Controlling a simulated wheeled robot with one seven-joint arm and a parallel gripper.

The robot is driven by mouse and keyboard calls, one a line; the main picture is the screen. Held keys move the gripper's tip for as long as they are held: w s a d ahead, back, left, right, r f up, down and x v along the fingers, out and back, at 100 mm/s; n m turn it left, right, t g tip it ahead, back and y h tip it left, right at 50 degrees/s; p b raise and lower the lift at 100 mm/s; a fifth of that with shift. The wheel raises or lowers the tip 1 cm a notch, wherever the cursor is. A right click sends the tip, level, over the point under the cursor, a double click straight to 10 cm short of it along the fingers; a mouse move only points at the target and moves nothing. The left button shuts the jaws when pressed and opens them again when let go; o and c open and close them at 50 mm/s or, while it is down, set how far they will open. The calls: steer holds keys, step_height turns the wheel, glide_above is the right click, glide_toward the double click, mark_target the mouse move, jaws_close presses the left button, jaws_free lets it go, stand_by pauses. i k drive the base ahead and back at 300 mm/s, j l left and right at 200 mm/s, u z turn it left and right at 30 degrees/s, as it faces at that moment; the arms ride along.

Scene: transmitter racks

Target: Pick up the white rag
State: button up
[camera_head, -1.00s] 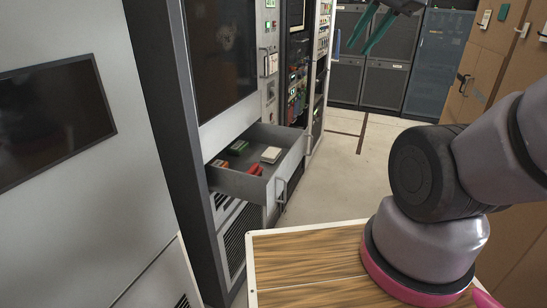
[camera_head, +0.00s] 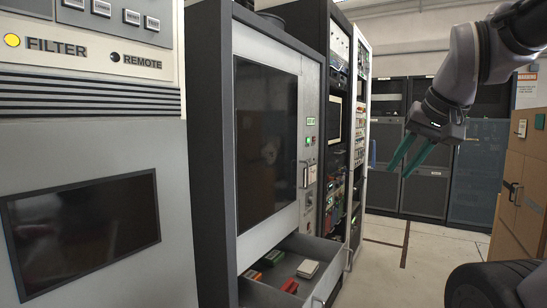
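A small, flat, white-topped item (camera_head: 308,268) lies in the open grey drawer (camera_head: 328,287) at the lower middle. I cannot tell whether it is the white rag, and no other rag-like cloth is clear in view. My gripper (camera_head: 400,171), with two green fingers, hangs in the air at the upper right. Its fingers are apart with nothing between them. It is above and to the right of the drawer in the picture, well apart from it.
Tall racks (camera_head: 268,150) stand along the left. Wooden cabinets (camera_head: 520,185) stand at the right. Pale floor (camera_head: 425,245) is clear between them.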

mark_target(308, 268)
steer(key=i+l+u, duration=0.9)
steer(key=k+j, duration=0.05)
steer(key=k, duration=0.05)
